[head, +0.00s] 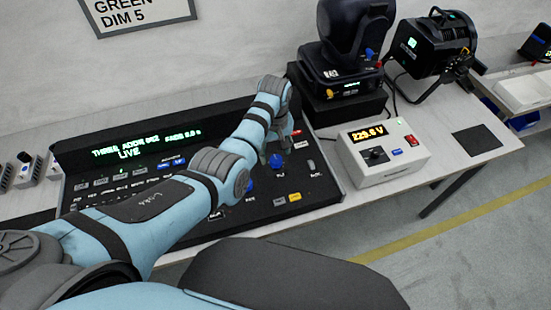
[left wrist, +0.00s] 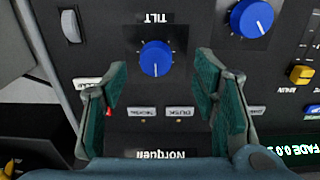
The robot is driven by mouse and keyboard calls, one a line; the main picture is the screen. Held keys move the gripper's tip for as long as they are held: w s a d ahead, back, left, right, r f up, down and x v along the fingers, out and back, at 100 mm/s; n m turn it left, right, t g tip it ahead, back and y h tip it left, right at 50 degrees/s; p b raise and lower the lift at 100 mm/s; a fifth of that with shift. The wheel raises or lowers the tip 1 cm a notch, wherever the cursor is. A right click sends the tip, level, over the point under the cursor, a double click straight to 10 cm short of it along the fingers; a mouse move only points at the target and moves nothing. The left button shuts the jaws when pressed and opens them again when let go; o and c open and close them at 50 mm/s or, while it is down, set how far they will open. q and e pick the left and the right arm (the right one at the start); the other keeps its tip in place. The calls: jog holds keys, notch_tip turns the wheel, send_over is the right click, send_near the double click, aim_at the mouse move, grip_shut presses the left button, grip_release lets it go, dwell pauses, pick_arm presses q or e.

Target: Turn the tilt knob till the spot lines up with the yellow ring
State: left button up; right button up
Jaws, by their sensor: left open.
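The tilt knob (left wrist: 155,58) is blue and round, beside a TILT label on the black console panel; its white pointer line points down in the left wrist view. In the head view the knob (head: 275,160) is partly visible near my gripper. My left gripper (head: 266,150) is open over the panel. In the left wrist view its two green-padded fingers (left wrist: 160,75) stand either side, with the knob beyond and between their tips. Whether they touch it I cannot tell. The spot and the yellow ring are not in view. My right gripper is not in view.
A second blue knob (left wrist: 252,18) lies close to the tilt knob. The console (head: 300,208) also has yellow and red buttons. A white power box (head: 385,172) stands to the right, with a moving-head lamp (head: 342,50) and a black par can (head: 436,42) behind.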

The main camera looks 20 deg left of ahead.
aim_at(276, 158)
pick_arm(q)
jog(key=f, duration=0.2)
jog(key=w+f+b, duration=0.1)
jog(key=f, duration=0.2)
jog(key=shift+w, duration=0.2)
jog(key=shift+s+r, duration=0.25)
jog(key=shift+s, duration=0.1)
jog(key=c, duration=1.2)
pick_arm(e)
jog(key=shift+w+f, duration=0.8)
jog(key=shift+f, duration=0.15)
